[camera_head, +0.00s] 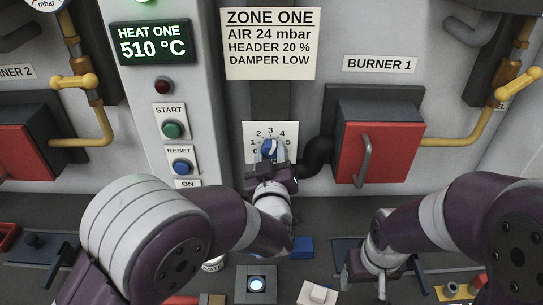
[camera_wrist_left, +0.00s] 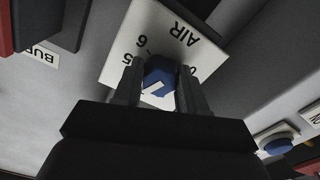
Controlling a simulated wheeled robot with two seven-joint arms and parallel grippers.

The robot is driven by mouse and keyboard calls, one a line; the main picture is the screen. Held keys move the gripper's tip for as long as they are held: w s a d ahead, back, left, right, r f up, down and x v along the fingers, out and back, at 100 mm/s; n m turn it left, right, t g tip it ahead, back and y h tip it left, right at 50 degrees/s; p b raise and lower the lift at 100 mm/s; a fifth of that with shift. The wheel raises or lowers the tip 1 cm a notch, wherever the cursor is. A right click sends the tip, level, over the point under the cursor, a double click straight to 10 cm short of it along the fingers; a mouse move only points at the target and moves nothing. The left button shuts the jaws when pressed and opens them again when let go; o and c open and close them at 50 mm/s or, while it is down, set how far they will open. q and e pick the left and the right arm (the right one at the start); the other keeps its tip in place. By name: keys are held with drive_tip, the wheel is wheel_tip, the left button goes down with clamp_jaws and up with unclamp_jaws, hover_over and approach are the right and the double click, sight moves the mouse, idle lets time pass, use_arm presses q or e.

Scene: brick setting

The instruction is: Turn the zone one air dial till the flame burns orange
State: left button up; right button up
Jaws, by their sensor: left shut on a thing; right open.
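The zone one air dial is a blue knob (camera_head: 269,146) on a white numbered plate (camera_head: 287,131) below the ZONE ONE sign (camera_head: 270,43). Its knob also shows in the left wrist view (camera_wrist_left: 158,72), with a white pointer mark. My left gripper (camera_head: 269,157) is shut on the knob, one finger on each side, and hides part of the plate's lower numbers. Its fingers also show in the left wrist view (camera_wrist_left: 157,88). My right gripper (camera_head: 367,284) is open and low at the right, away from the dial. No flame is visible; the red burner 1 door (camera_head: 378,152) is shut.
The control column (camera_head: 165,90) at left carries a HEAT ONE display reading 510 °C, a green start button (camera_head: 172,129) and a blue reset button (camera_head: 181,167). A black elbow pipe (camera_head: 318,152) is right of the dial. Loose items lie on the bench below.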

use_arm(q)
drive_tip(key=o, duration=1.1)
drive_tip(key=shift+c, duration=0.2)
drive_tip(key=s+b, duration=0.2)
drive_tip(key=s, duration=1)
drive_tip(key=shift+s, duration=0.4)
